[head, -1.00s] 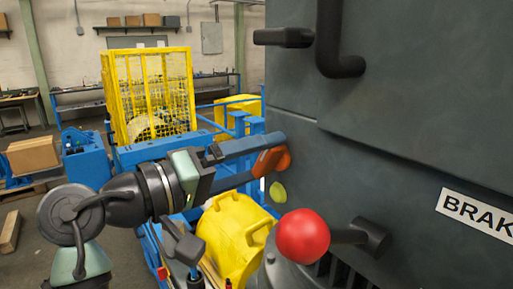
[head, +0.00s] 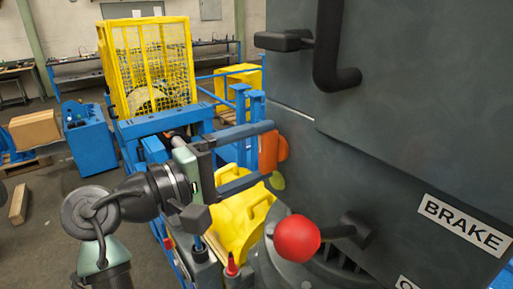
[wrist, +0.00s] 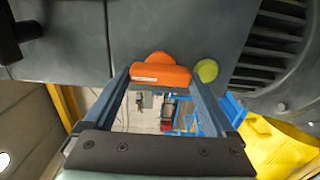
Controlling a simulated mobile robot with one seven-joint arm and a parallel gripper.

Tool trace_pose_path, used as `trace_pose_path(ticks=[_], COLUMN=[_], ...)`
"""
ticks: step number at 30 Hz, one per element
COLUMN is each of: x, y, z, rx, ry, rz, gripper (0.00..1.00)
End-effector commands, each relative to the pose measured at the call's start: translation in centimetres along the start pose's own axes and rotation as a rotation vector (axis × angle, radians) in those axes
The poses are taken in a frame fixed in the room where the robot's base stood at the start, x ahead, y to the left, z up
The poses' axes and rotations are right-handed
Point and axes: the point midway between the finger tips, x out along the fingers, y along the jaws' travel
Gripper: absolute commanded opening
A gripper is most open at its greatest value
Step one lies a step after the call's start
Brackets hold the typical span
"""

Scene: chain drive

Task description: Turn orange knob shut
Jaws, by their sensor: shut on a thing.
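The orange knob (head: 268,154) is mounted on the dark grey cabinet's side, with a bar-shaped handle that stands nearly upright in the head view. My gripper (head: 271,152) has one blue finger above the handle and one below it. In the wrist view the orange knob (wrist: 160,75) lies crosswise between the two fingertips of my gripper (wrist: 160,80), which bear on its ends. A small pale label shows on the handle's face. Part of the knob's round base shows behind the handle.
A yellow-green button (head: 277,181) sits just below the knob; it is also beside the right finger in the wrist view (wrist: 207,70). A red ball lever (head: 297,238) juts out lower, near the BRAKE label (head: 462,226). A black handle (head: 335,75) is above. Yellow housing (head: 237,225) stands below my gripper.

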Motion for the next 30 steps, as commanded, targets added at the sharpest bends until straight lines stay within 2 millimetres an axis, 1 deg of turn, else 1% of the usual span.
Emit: trace_pose_path(ticks=[11, 12, 13, 20, 23, 26, 29, 30], x=[0.0, 0.0, 0.0, 0.0, -0.4, -1.6, -3.6, -4.5], y=[0.0, 0.0, 0.0, 0.0, -0.1, -0.3, -0.5, -0.6], z=[-0.1, -0.1, -0.1, 0.0, -0.1, -0.1, -0.1, -0.2], rx=[-0.009, -0.009, -0.009, -0.007, -0.005, -0.005, -0.003, -0.003], ry=[0.002, 0.001, 0.001, 0.001, 0.002, 0.004, 0.005, 0.006], rz=[0.001, 0.001, 0.001, 0.000, 0.001, 0.002, 0.002, 0.002], gripper=[0.34, 0.94, 0.99, 1.00, 1.00, 1.00, 1.00, 1.00])
